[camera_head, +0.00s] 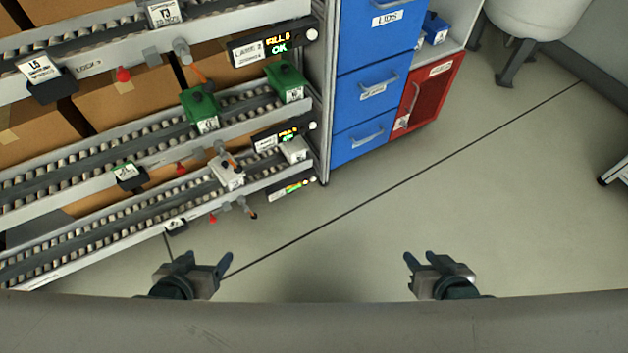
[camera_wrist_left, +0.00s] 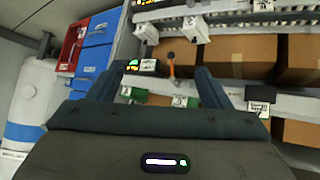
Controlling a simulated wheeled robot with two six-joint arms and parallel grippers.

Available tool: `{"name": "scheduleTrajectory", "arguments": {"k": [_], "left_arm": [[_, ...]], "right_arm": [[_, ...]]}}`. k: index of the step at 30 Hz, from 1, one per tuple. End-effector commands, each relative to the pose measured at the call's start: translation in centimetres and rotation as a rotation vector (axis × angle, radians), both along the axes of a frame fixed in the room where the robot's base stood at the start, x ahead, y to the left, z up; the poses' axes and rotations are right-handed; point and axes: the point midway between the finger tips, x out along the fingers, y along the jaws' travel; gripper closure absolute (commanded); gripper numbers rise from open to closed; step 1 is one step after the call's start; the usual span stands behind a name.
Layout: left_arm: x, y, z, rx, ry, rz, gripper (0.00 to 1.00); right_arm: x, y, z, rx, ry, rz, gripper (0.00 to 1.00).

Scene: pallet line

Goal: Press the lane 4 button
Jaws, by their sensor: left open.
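The lane rack shows three display panels at its right end, each with a small round light button. The top panel (camera_head: 270,45) reads LANE 2, with its button (camera_head: 312,34). The middle panel (camera_head: 281,135) has a button (camera_head: 312,125). The lowest panel (camera_head: 290,188) has a button (camera_head: 313,180). The lane numbers on the lower two are too small to read. My left gripper (camera_head: 207,260) is open and empty, in front of and below the rack, apart from the panels. In the left wrist view its fingers (camera_wrist_left: 158,90) are spread. My right gripper (camera_head: 421,260) is open and empty, over the floor.
Green boxes (camera_head: 200,110) and a white box (camera_head: 227,172) sit on the roller lanes. Blue drawers (camera_head: 365,88) and a red bin (camera_head: 428,95) stand right of the rack. The floor in front is clear.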

Motion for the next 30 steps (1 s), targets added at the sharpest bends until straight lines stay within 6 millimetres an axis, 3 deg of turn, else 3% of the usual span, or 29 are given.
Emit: {"name": "scheduleTrajectory", "arguments": {"k": [1,9,11,30], "left_arm": [[0.13,0.00,0.07,0.000,-0.003,0.000,0.38],[0.34,0.00,0.20,0.000,-0.008,0.000,0.91],[0.31,-0.01,0.18,0.000,-0.007,0.000,1.00],[-0.42,-0.04,-0.24,-0.002,0.009,0.002,1.00]], "right_arm": [[0.17,0.00,0.10,0.000,-0.004,0.000,0.64],[0.28,-0.02,0.16,-0.001,-0.007,0.001,0.64],[0.22,-0.02,0.12,-0.001,-0.005,0.001,0.64],[-0.33,-0.03,-0.19,-0.001,0.008,0.002,0.64]]}}
